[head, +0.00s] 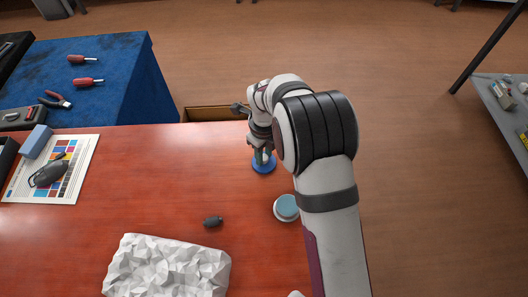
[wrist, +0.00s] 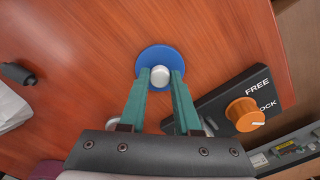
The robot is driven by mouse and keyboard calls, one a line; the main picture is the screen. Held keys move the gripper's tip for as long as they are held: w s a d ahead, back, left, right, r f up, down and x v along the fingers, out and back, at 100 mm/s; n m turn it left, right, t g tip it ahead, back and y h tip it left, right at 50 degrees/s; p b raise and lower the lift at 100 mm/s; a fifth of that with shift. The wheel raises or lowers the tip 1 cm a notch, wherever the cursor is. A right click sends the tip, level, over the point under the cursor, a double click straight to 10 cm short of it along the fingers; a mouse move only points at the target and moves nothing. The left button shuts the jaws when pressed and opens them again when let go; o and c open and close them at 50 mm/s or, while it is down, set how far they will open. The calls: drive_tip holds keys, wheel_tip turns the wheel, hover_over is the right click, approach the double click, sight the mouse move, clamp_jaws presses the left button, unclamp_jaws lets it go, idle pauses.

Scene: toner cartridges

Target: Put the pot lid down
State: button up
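The pot lid is a blue disc with a pale round knob; its blue rim shows in the head view (head: 264,168), near the far side of the red table, and in the wrist view (wrist: 160,53). The knob (wrist: 160,76) sits between the two teal fingers of my gripper (wrist: 161,74), which appear to press on it from both sides. My gripper (head: 262,156) points down over the lid. The lid looks level and at or very close to the tabletop; I cannot tell whether it touches.
A round white container with a light-blue top (head: 287,206) and a small dark object (head: 213,222) stand nearby. A crumpled white mass (head: 167,268) lies at the front. A dark panel with an orange knob (wrist: 245,114) is close right in the wrist view. Bare red table (head: 150,185) lies left.

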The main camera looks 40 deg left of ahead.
drive_tip(key=o, duration=0.4)
wheel_tip(320, 180, up, 12)
drive_tip(key=w+d+r+n, duration=0.25)
drive_tip(key=d+r, duration=0.35)
drive_tip(key=d, duration=0.6)
drive_tip(key=s+d+r+n+y, duration=0.1)
drive_tip(key=s+d+r+n, duration=0.15)
drive_tip(key=d, duration=0.55)
drive_tip(key=s+d+r+n, duration=0.2)
drive_tip(key=s+d, duration=0.2)
drive_tip(key=d, duration=0.4)
drive_tip(key=s+d+f+n, duration=0.1)
drive_tip(key=s+d, duration=0.1)
drive_tip(key=s, duration=0.1)
drive_tip(key=s+d+n, duration=0.2)
drive_tip(key=s, duration=0.1)
drive_tip(key=s+d+f+n, duration=0.1)
drive_tip(key=s+d+n, duration=0.1)
drive_tip(key=s, duration=0.2)
drive_tip(key=shift+d+f+y, duration=0.35)
drive_tip(key=shift+d+y, duration=0.05)
